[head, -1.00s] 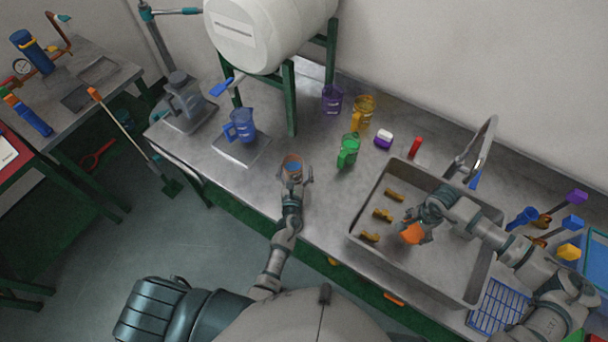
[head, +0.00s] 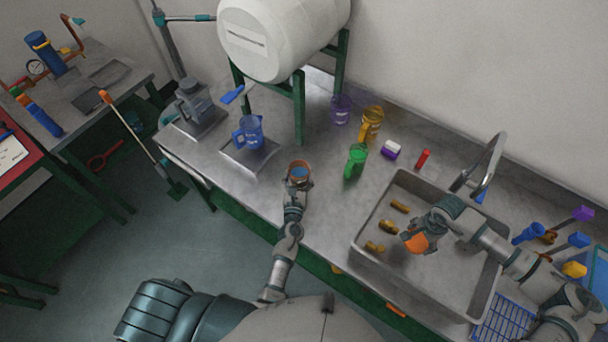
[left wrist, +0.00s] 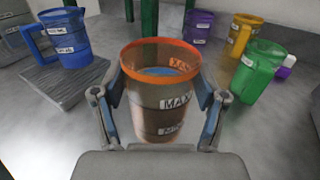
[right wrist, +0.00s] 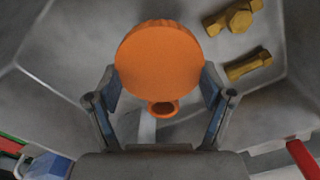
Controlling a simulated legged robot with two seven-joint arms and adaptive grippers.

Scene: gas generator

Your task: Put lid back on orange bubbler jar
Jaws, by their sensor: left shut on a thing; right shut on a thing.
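The orange bubbler jar (head: 299,168) stands on the metal bench, open at the top. In the left wrist view the jar (left wrist: 160,100) has an orange rim, translucent brownish walls, a "MAX" label and something blue inside. My left gripper (head: 297,184) is shut around the jar, one finger on each side. The orange lid (head: 416,243) is in my right gripper (head: 408,238), above the sink. In the right wrist view the lid (right wrist: 160,60) is a round orange disc with a small ring-shaped part below it, between the fingers. The fingers' exact contact is partly hidden.
The sink (head: 430,275) holds several brass fittings (head: 388,227). A green jug (head: 356,161), yellow jug (head: 371,122) and purple jug (head: 341,109) stand behind the jar. A blue jug (head: 249,132) stands on a plate to the left. The faucet (head: 490,160) rises behind the sink.

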